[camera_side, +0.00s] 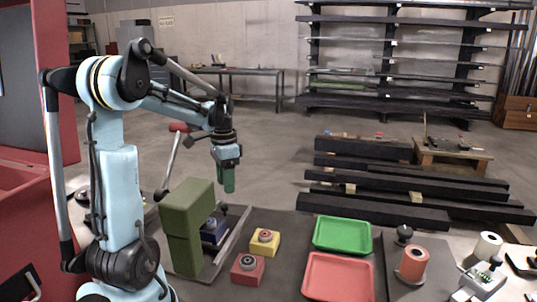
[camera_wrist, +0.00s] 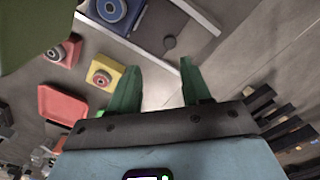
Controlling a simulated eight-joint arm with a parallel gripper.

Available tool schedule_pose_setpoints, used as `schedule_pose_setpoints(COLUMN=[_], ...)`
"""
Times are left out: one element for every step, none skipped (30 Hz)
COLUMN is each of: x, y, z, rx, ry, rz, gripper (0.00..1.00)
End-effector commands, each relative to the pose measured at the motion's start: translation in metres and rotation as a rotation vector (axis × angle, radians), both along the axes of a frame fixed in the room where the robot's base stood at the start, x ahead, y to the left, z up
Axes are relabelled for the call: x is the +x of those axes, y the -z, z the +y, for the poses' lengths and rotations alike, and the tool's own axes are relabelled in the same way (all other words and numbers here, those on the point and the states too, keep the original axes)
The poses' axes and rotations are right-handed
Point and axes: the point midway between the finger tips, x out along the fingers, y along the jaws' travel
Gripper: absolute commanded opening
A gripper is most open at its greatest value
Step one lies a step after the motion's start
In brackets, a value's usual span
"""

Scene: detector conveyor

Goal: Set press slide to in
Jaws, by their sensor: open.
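My gripper (camera_side: 228,184) hangs above the grey tray-like track (camera_side: 232,243), to the right of the green arch-shaped housing (camera_side: 188,196). In the wrist view its two green fingers (camera_wrist: 158,68) are apart with nothing between them. A blue block with a ring on top (camera_side: 214,232) sits on the track, partly hidden by the housing. I cannot tell for certain which part is the press slide or its position.
A yellow block (camera_side: 264,243) and a red block (camera_side: 247,269), both with rings, sit right of the track. A green tray (camera_side: 342,235) and a red tray (camera_side: 338,278) lie farther right. A black ball knob (camera_side: 404,232) and red cylinder (camera_side: 413,264) stand on a dark plate.

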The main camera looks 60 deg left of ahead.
Motion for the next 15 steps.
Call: schedule_pose_setpoints(x=[-0.001,-0.001,-0.002,-0.002,-0.002,-0.002,-0.002,-0.002,-0.002,-0.002,-0.002,-0.002,-0.002,-0.002,-0.002], y=[0.001,0.002,0.002,0.003,0.004,0.006,0.008,0.010,0.014,0.017,0.020,0.026,0.030,0.034,0.040], z=[0.006,0.008,0.011,0.013,0.014,0.014,0.015,0.015,0.015,0.015,0.015,0.014,0.014,0.015,0.015], rx=[0.006,0.009,0.013,0.014,0.016,0.018,0.019,0.019,0.019,0.019,0.019,0.019,0.019,0.019,0.019], ry=[0.043,0.068,0.094,0.108,0.119,0.128,0.130,0.131,0.131,0.131,0.131,0.130,0.130,0.130,0.130], rz=[-0.008,-0.012,-0.015,-0.018,-0.020,-0.021,-0.021,-0.021,-0.021,-0.021,-0.021,-0.021,-0.021,-0.021,-0.021], gripper=[0.48,0.48,0.48,0.48,0.48,0.48,0.48,0.48,0.48,0.48,0.48,0.48,0.48,0.48,0.48])
